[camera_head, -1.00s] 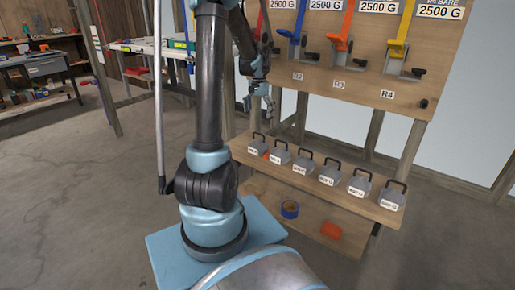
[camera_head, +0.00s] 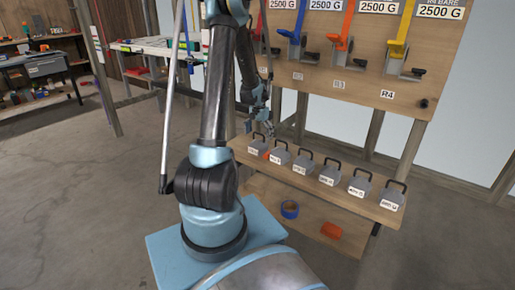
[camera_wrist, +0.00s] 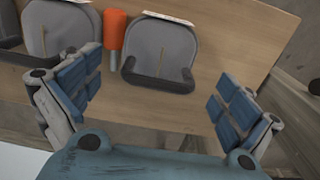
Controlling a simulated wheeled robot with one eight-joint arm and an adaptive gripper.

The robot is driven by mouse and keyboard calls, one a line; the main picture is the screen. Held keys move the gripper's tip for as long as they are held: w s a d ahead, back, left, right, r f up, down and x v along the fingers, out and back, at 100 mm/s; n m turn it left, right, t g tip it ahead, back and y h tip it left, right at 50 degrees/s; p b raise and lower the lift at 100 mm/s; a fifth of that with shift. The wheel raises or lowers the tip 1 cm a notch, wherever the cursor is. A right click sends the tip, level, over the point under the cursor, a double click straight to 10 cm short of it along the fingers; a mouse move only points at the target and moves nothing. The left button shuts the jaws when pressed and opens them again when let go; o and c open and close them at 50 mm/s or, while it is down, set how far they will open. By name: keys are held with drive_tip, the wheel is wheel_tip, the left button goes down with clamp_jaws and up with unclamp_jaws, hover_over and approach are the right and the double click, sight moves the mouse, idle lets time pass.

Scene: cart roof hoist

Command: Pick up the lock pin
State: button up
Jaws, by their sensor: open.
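In the head view only a small orange patch (camera_head: 267,155) shows between the leftmost weights. My gripper (camera_wrist: 152,86) is open and empty, its blue-padded fingers spread wide. The orange piece lies beyond the fingertips, nearer the left finger. In the head view my gripper (camera_head: 262,127) hangs above the left end of the shelf.
Grey weights with black handles stand in a row on the shelf (camera_head: 314,197); one weight (camera_wrist: 161,45) sits right beside the orange piece. Above is a board (camera_head: 370,84) with coloured levers. A blue tape roll (camera_head: 289,209) and orange object (camera_head: 331,230) lie on the lower shelf.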

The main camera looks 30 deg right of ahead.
sight(259, 140)
drive_tip(key=shift+s+a+f, duration=0.1)
drive_tip(key=shift+f, duration=2.45)
drive_tip(key=c, duration=1.4)
